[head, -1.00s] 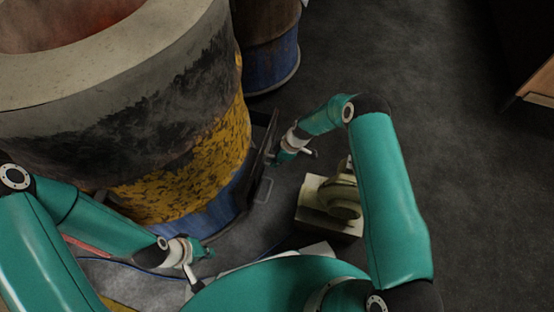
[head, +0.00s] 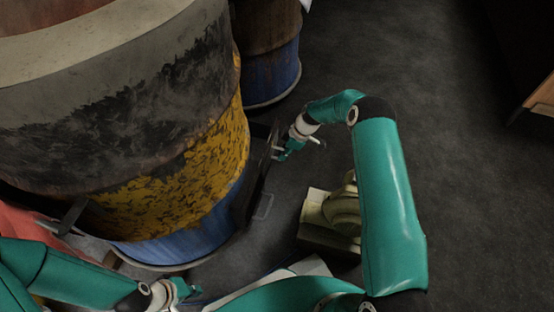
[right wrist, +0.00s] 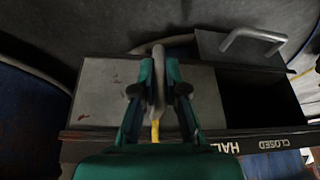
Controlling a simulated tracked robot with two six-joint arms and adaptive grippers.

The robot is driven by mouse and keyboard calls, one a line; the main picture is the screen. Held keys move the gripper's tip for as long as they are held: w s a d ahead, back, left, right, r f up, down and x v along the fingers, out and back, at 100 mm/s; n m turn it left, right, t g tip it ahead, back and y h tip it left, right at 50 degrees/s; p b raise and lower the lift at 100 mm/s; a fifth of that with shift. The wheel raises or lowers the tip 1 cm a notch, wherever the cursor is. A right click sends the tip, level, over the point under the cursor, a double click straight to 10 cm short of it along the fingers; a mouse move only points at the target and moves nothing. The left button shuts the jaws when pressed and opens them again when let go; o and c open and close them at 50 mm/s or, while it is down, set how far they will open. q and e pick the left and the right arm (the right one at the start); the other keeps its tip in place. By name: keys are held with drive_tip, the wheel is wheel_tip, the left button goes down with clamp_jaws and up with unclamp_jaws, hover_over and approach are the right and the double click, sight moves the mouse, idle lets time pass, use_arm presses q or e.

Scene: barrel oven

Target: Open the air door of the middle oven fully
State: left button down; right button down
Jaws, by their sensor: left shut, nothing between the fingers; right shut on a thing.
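The large barrel oven (head: 215,150), with flaking yellow paint over a blue base, fills the left of the head view. A dark metal frame (head: 257,180) stands out from its lower right side. My right gripper (head: 280,153) is at this frame. In the right wrist view the right gripper (right wrist: 158,95) is shut on an upright handle (right wrist: 158,58) at the grey sliding plate (right wrist: 100,90) of the air door. My left gripper (head: 188,290) is shut and empty at the bottom.
Another barrel (head: 268,60) stands behind. A pale green blower-like machine (head: 340,212) on a block stands right of the frame, near my right arm. A U-shaped handle (right wrist: 252,38) sits above the opening. Dark floor (head: 450,170) is clear at right.

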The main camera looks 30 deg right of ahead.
drive_tip(key=shift+w+d, duration=0.2)
drive_tip(key=shift+d, duration=0.1)
drive_tip(key=c, duration=1.3)
unclamp_jaws()
drive_tip(key=shift+o, duration=0.5)
drive_tip(key=shift+a, duration=0.15)
drive_tip(key=v, duration=1.2)
drive_tip(key=shift+s+a, duration=0.1)
